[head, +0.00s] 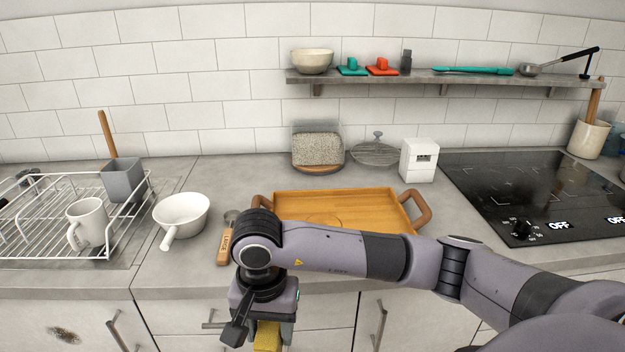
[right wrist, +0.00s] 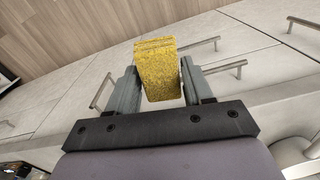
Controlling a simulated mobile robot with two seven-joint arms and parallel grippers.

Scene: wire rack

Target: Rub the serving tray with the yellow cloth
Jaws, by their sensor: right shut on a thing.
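The serving tray (head: 345,205) is wooden with brown handles and lies on the counter in the head view. My right forearm hides part of its front edge. My right gripper (right wrist: 160,85) is shut on the yellow cloth (right wrist: 160,68), which looks like a thick yellow block between the fingers in the right wrist view. In the head view the cloth (head: 267,337) hangs below the gripper at the bottom, in front of the cabinet fronts and apart from the tray. My left gripper is not in view.
A white dish rack (head: 40,235) with a mug and a white pan (head: 181,215) are at left. A wooden-handled utensil (head: 224,245) lies left of the tray. Behind it stand a grain container (head: 317,147) and a white box (head: 419,160). A black cooktop (head: 530,190) is at right.

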